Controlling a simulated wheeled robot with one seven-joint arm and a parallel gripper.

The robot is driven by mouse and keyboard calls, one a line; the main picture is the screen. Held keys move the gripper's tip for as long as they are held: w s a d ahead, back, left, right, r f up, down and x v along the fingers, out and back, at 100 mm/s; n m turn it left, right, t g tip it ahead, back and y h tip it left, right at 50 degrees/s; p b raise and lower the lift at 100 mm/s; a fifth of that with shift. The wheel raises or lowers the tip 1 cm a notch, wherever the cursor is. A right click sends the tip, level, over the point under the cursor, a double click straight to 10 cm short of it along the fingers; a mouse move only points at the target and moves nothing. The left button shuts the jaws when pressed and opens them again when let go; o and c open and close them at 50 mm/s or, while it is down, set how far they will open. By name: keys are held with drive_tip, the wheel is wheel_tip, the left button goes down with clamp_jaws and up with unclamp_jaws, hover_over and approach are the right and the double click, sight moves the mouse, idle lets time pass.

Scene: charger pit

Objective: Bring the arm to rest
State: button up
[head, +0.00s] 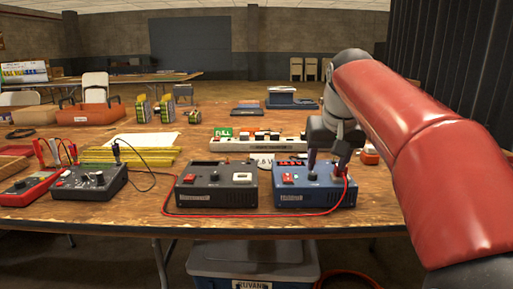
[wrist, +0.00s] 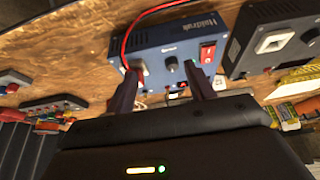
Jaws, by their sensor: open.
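My red arm reaches in from the right in the head view. My gripper (head: 328,166) points down over the blue charger box (head: 288,197), with its two fingers apart and nothing seen between them. The wrist view also shows the gripper (wrist: 165,80) open at the blue box (wrist: 185,38). One finger is close to the red plug (wrist: 137,68) and the other is near the box's middle. Whether either finger touches is unclear. A dark knob (wrist: 171,64) shows between them. A red cable (head: 262,213) runs from the box's right side along the table edge.
A dark grey box (head: 217,186) stands just left of the blue one. A black meter box (head: 90,181) and a red meter (head: 28,186) are farther left. A white power strip (head: 258,144) lies behind. Yellow strips (head: 130,155) lie left of it.

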drive_tip(key=s+f, duration=1)
drive_tip(key=s, duration=0.2)
drive_tip(key=s+f, duration=1)
drive_tip(key=s, duration=0.3)
drive_tip(key=shift+s+f+t, duration=0.15)
drive_tip(key=shift+f+t, duration=0.05)
drive_tip(key=shift+t, duration=0.2)
